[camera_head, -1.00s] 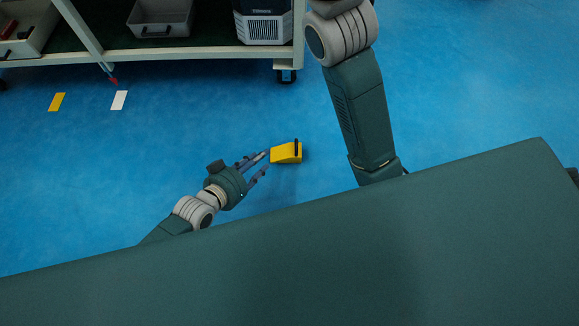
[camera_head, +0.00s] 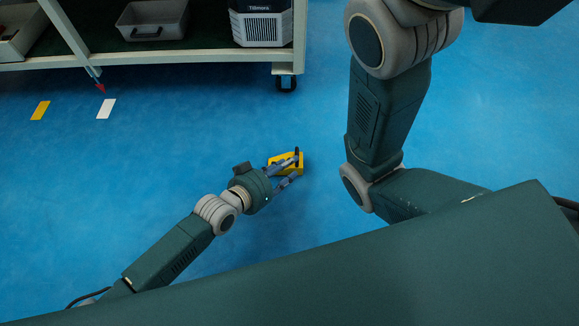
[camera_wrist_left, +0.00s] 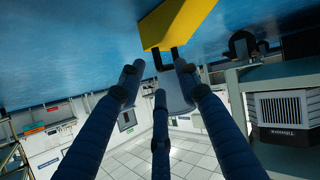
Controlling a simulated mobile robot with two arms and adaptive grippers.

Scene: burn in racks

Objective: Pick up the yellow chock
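The yellow chock (camera_head: 283,160) sits on the blue floor, with a dark upright piece at its right side. My left gripper (camera_head: 290,169) reaches it from the lower left, and its fingers overlap the chock's near side in the head view. In the left wrist view the chock (camera_wrist_left: 178,22) is at the top, just beyond the spread fingers (camera_wrist_left: 157,85), with a black handle on its lower side. The fingers are open and do not appear closed on it; whether one touches it I cannot tell. My right gripper is out of view.
A white-framed shelf cart (camera_head: 190,58) on casters stands behind the chock, holding a grey bin (camera_head: 153,20) and a white-and-black unit (camera_head: 262,24). Yellow (camera_head: 40,110) and white (camera_head: 106,108) floor marks lie left. Floor around the chock is clear.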

